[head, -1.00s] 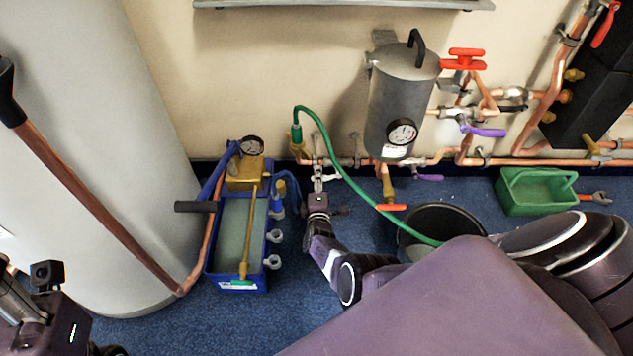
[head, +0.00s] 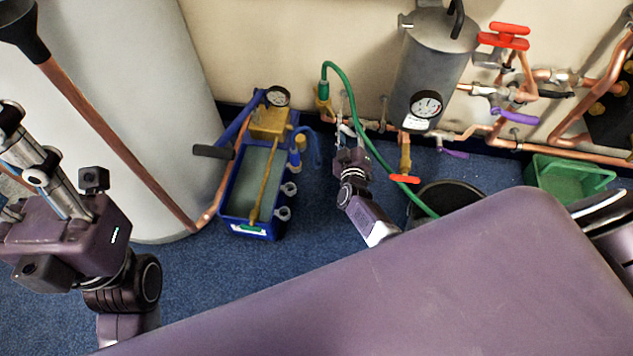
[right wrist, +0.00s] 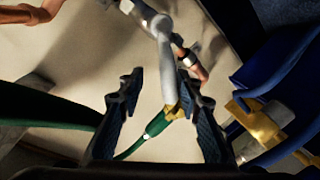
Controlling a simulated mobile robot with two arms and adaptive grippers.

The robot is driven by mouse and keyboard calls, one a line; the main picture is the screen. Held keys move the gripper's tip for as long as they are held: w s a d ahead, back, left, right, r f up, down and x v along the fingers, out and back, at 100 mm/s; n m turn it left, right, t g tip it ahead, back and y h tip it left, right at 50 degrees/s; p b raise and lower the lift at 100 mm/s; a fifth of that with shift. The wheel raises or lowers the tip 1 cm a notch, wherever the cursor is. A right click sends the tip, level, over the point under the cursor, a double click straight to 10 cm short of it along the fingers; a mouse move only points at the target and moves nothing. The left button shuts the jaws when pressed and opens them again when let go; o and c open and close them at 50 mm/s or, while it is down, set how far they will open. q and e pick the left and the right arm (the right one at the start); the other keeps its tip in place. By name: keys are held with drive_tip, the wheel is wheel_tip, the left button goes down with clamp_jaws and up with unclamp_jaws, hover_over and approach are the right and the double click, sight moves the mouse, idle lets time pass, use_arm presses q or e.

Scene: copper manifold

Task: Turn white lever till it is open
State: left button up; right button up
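The white lever (right wrist: 176,68) shows in the right wrist view as a pale rounded handle on a pipe fitting. It runs down into the gap between my right gripper's fingers (right wrist: 160,88). The fingers stand apart on either side, and I cannot tell whether either touches it. In the head view my right gripper (head: 346,140) is at the low copper pipe by the wall, close to the green hose; the lever there is too small and covered to make out clearly. My left gripper (head: 28,150) is at the left by the white tank, away from the pipes; its finger opening is unclear.
A green hose (head: 369,138) arches just right of my right gripper. A blue pump box (head: 230,221) with a gauge stands to the left. A grey cylinder (head: 433,68), red handle (head: 503,36), purple handle (head: 515,117) and black bucket (head: 450,195) are to the right.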

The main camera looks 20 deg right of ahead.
drive_tip(key=shift+s+d+m+b, duration=0.2)
drive_tip(key=shift+d+m+b, duration=0.15)
drive_tip(key=shift+m, duration=0.15)
drive_tip(key=s+r+m+t+b, duration=0.2)
drive_tip(key=s+m+b, duration=0.3)
drive_tip(key=s, duration=0.4)
drive_tip(key=s+a+n+g+y, duration=0.15)
drive_tip(key=a+n+y, duration=0.25)
drive_tip(key=a+y, duration=0.85)
drive_tip(key=s+a+r+n+g+h+p, duration=0.1)
drive_tip(key=s+a+r+g, duration=0.3)
drive_tip(key=a, duration=0.5)
drive_tip(key=shift+s+a+r+n+g+h, duration=0.2)
drive_tip(key=shift+s+r+n+g+h, duration=0.3)
drive_tip(key=shift+s+r, duration=1)
drive_tip(key=shift+s+f, duration=0.3)
